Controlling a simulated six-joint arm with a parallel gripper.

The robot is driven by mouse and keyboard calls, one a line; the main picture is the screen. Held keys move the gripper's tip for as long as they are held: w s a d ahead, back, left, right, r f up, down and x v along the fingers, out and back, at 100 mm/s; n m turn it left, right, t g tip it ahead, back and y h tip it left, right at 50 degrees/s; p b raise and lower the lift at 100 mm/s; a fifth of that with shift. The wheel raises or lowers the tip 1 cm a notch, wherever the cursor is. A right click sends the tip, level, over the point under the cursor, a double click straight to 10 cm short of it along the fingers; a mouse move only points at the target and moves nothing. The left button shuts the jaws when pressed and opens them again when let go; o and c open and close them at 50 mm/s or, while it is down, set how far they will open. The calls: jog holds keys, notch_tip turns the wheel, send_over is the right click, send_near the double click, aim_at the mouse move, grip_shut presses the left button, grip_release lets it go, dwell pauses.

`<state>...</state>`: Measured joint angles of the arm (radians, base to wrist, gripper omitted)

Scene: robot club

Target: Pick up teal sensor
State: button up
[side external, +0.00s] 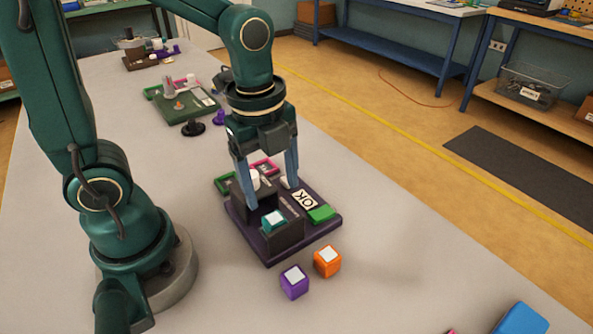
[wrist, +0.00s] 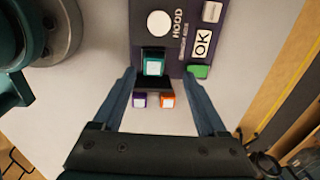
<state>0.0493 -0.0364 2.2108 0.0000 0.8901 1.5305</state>
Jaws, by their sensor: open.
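The teal sensor (side external: 273,220) is a small teal cube with a white top, sitting in a dark holder on a dark purple board (side external: 277,252). It also shows in the wrist view (wrist: 154,67), near the top centre between my fingers. My gripper (side external: 271,195) is open above the board, its two blue-grey fingers spread apart and empty. In the wrist view my gripper (wrist: 157,72) has one finger to the left and one to the right of the sensor, with clear gaps. Whether the fingertips are level with the sensor cannot be told.
A purple cube (side external: 294,282) and an orange cube (side external: 327,261) stand in front of the board. The board carries an OK label (side external: 305,201), a green block (side external: 321,214) and a white round part (side external: 253,179).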

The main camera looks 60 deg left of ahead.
aim_at(272, 214)
jog(key=shift+s+d+f+g, duration=0.1)
jog(key=shift+s+f+g, duration=0.1)
jog(key=shift+f, duration=0.35)
jog(key=shift+s+f+g, duration=0.1)
jog(key=shift+f+g, duration=0.1)
jog(key=shift+f, duration=2.65)
jog(key=shift+w, duration=0.1)
grip_shut()
